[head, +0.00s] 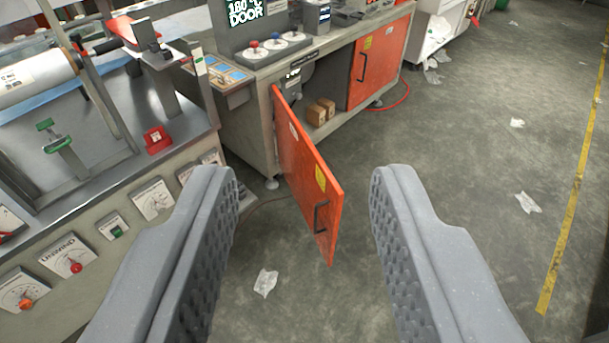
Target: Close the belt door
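The orange-red belt door (305,170) hangs open from the front of the grey machine cabinet (256,122), hinged at its left and swung out toward me. A black handle (319,217) and a yellow label are on its lower outer part. A screen on top of the cabinet reads "180°C DOOR". My gripper (303,190) is open and empty, with a grey textured finger on each side. In the picture the door shows between the two fingers, farther away; I see no contact.
A second orange-red door (379,65) on the right of the cabinet is shut. The unwind machine (120,190) with dials stands at left.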

